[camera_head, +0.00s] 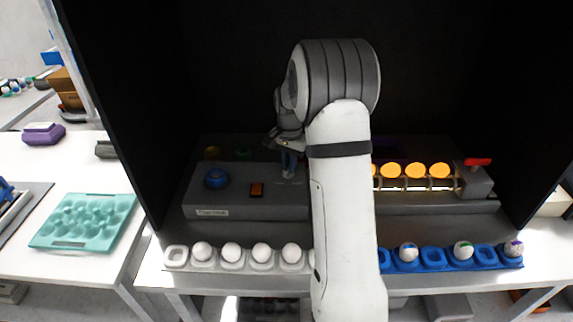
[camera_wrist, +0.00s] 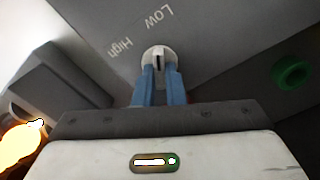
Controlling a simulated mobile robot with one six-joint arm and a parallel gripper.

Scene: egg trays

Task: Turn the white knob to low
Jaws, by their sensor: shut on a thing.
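The white knob (camera_wrist: 155,53) is on the grey panel in the wrist view, with a dark slot across its face. In the head view my gripper (camera_head: 289,163) points down at the top of the dark grey control box (camera_head: 205,197); the knob is mostly hidden by the fingers there. I cannot tell exactly which label the knob points to.
Glowing yellow discs (camera_head: 415,170) and a red handle (camera_head: 478,161) are at right. White and blue egg holders line the front.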

